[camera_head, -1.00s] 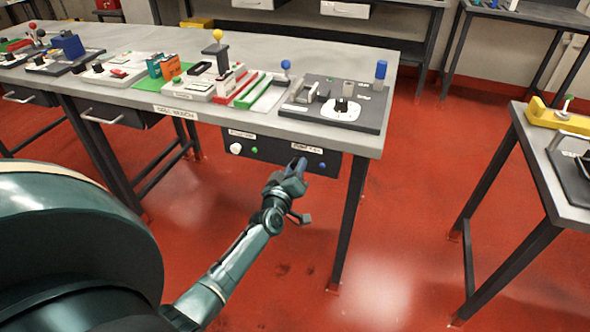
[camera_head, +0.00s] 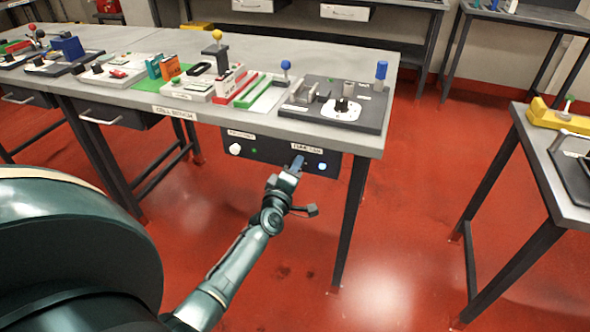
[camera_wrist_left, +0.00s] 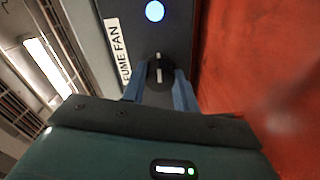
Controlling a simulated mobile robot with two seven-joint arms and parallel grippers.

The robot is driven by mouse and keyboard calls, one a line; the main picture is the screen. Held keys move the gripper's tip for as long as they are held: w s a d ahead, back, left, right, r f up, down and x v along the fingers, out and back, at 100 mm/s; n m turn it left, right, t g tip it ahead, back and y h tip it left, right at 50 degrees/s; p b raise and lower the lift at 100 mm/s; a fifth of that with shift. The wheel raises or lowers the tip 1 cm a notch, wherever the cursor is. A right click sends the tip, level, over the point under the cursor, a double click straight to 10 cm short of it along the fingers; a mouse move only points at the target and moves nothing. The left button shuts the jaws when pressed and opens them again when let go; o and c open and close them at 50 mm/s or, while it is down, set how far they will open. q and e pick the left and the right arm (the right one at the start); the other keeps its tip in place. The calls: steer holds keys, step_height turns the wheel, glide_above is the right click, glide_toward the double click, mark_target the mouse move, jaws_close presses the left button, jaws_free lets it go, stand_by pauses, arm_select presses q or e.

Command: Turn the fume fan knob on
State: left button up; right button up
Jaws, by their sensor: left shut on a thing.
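The fume fan knob (camera_wrist_left: 159,72) is black with a white pointer line and sits on the dark panel (camera_head: 238,141) under the bench. My left gripper (camera_head: 296,164) reaches up to this panel from below. In the left wrist view, the blue fingers of my left gripper (camera_wrist_left: 160,82) are shut on the knob, one on each side. The "FUME FAN" label (camera_wrist_left: 118,52) is beside the knob. The blue indicator light (camera_head: 322,167) is brightly lit; it also glows in the left wrist view (camera_wrist_left: 155,11). The head view hides the knob behind the gripper. My right gripper is out of view.
A white knob (camera_head: 235,149) and a small green light (camera_head: 254,150) are on the panel's left. The bench top (camera_head: 372,143) above carries several devices. A bench leg (camera_head: 345,220) stands right of my arm. The red floor (camera_head: 400,220) is clear between the benches.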

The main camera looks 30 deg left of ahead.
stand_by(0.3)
arm_select(q)
steer(key=o, duration=1)
steer(key=v, duration=1.3)
steer(key=shift+d+p, duration=0.1)
steer(key=shift+p, duration=0.3)
steer(key=shift+s, duration=0.1)
